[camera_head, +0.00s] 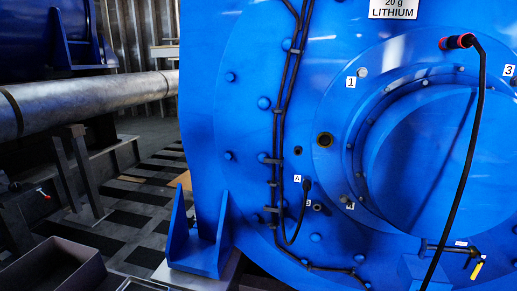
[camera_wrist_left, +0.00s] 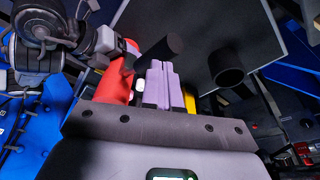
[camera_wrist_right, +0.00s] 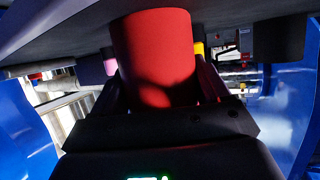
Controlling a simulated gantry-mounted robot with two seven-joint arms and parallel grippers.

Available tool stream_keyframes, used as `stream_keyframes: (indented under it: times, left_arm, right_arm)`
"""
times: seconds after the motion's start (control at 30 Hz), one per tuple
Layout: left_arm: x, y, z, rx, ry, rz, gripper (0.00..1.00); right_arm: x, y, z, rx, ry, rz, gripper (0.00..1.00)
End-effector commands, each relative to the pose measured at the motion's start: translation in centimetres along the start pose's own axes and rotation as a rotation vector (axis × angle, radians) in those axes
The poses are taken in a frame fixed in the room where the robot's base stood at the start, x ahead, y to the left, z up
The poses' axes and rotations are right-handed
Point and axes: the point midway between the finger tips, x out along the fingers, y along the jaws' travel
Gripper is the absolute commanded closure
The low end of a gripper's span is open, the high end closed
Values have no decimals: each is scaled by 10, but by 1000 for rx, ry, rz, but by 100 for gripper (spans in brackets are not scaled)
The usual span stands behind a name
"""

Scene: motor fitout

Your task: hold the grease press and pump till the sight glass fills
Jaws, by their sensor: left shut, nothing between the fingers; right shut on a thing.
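A red cylinder, which looks like the grease press barrel (camera_wrist_right: 152,50), fills the middle of the right wrist view. My right gripper (camera_wrist_right: 155,95) is shut around it. In the left wrist view a red body (camera_wrist_left: 112,82) stands just left of my left gripper (camera_wrist_left: 160,80), whose pale purple fingers are shut together and empty. A black rod end (camera_wrist_left: 163,48) lies just beyond these fingertips; I cannot tell whether they touch. Neither gripper shows there.
A black hose (camera_head: 470,130) with a red end (camera_head: 457,42) crosses the motor's right side. Black cables run down the face. A yellow-tipped lever (camera_head: 477,270) is at bottom right. A dark flat panel (camera_wrist_left: 235,35) and a black tube (camera_wrist_left: 228,77) are close to my left gripper.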

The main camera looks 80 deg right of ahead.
Motion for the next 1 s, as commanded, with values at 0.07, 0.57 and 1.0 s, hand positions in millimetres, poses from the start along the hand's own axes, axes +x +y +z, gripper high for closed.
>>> stream_keyframes:
  times: [0.07,0.57,1.0]
  left_arm:
    - [6,0,2,-1,-1,3,100]
    - [36,1,9,1,-2,4,100]
    - [16,0,3,2,-1,0,100]
  right_arm:
    - [0,0,0,-1,0,-1,73]
    - [0,-1,0,1,-1,-3,73]
    - [-1,-1,0,2,-1,-4,73]
